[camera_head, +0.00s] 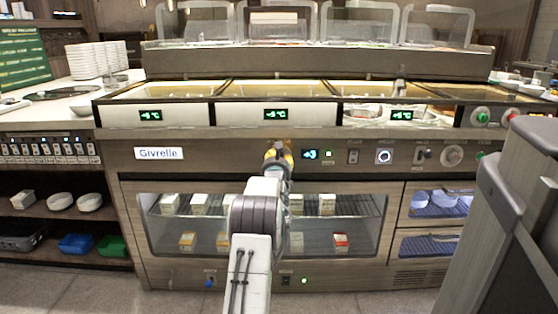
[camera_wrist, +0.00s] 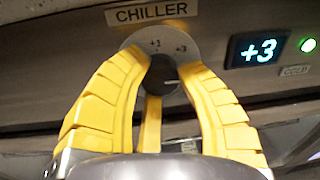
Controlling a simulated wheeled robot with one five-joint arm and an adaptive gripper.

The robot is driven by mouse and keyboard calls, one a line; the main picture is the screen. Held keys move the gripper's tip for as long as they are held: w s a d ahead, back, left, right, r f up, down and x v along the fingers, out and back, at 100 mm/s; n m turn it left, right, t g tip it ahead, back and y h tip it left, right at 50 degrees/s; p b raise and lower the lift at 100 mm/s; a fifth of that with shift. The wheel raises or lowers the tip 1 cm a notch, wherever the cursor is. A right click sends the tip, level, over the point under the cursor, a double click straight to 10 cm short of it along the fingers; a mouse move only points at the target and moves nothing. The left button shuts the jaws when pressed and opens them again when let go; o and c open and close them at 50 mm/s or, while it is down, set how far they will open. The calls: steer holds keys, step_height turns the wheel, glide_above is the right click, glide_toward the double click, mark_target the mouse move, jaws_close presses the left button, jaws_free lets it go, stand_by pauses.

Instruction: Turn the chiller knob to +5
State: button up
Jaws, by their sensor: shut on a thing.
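The chiller knob (camera_wrist: 165,76) is a dark round knob on a pale dial plate (camera_wrist: 169,45), under a "CHILLER" label (camera_wrist: 146,12) in the wrist view. The marks +1 and +3 show on the plate; the rest of the dial is hidden by the fingers. A small display (camera_wrist: 258,49) to the right reads +3; it also shows in the head view (camera_head: 310,155).
A lit green lamp (camera_wrist: 308,45) sits right of the display. A switch (camera_head: 353,156) and a round dial (camera_head: 384,156) are farther right on the panel. A glass-fronted cabinet (camera_head: 345,215) with small cartons lies below. A grey block-like unit (camera_head: 520,210) stands at the right.

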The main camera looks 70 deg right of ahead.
steer(key=shift+w+r, duration=0.15)
steer(key=shift+r, duration=0.35)
steer(key=o, duration=1.2)
steer(key=shift+f, duration=0.35)
steer(key=shift+a, duration=0.1)
steer(key=v, duration=1.2)
steer(key=shift+o, duration=0.2)
